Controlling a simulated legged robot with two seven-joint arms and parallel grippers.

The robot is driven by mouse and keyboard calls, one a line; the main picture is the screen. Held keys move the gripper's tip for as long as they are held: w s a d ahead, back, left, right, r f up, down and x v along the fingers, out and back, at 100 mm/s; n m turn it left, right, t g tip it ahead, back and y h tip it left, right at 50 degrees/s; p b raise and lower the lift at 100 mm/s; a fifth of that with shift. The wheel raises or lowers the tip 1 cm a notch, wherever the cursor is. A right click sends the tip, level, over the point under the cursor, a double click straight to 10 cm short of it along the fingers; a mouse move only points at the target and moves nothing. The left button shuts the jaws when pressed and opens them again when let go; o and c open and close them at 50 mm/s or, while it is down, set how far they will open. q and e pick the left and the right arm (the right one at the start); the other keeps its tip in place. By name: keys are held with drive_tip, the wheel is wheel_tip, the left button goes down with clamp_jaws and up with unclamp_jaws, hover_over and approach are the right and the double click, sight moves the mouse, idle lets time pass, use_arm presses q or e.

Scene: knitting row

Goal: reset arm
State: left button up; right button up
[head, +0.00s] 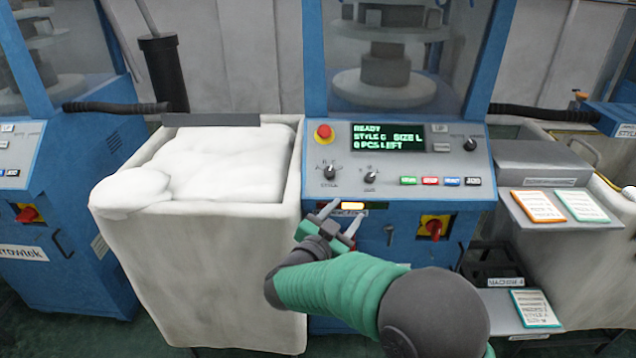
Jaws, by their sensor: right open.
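My right gripper (341,217) is open and empty in front of the blue knitting machine, just below its control panel (400,165). Its green and grey arm comes in from the lower right. The fingers point up toward the panel's lower edge, near a small lit yellow indicator (353,205). I cannot tell whether they touch the machine. The panel's display (387,137) reads READY, STYLE C, SIZE L, 0 PCS LEFT. My left gripper is not in view.
A large bin (200,270) heaped with white fabric stands left of the machine. A red emergency button (323,132), knobs, coloured buttons and a red-yellow switch (434,228) are on the machine. A grey shelf (505,205) with cards stands at right. Another blue machine (60,200) is at far left.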

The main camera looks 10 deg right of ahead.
drive_tip(key=s+a+f+n+g+y, duration=0.1)
drive_tip(key=s+a+f+n+y, duration=0.55)
drive_tip(key=f+n+y, duration=0.35)
drive_tip(key=s+d+f+n+g, duration=0.1)
drive_tip(key=s+d+f+g, duration=0.15)
drive_tip(key=s, duration=0.45)
drive_tip(key=s+d+f+g+y, duration=0.1)
drive_tip(key=s+f+g, duration=0.3)
drive_tip(key=s, duration=0.3)
drive_tip(key=s+d+f+n+g, duration=0.1)
drive_tip(key=s+d+f+g, duration=0.15)
drive_tip(key=s, duration=0.45)
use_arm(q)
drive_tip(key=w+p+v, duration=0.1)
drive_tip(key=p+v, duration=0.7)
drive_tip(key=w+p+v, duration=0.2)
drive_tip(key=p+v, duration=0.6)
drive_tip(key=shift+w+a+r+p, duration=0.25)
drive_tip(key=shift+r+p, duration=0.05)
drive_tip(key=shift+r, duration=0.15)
use_arm(e)
drive_tip(key=w+v, duration=0.3)
drive_tip(key=v, duration=1.2)
drive_tip(key=shift+w+r, duration=0.2)
drive_tip(key=shift+r, duration=0.35)
drive_tip(key=shift+a, duration=0.15)
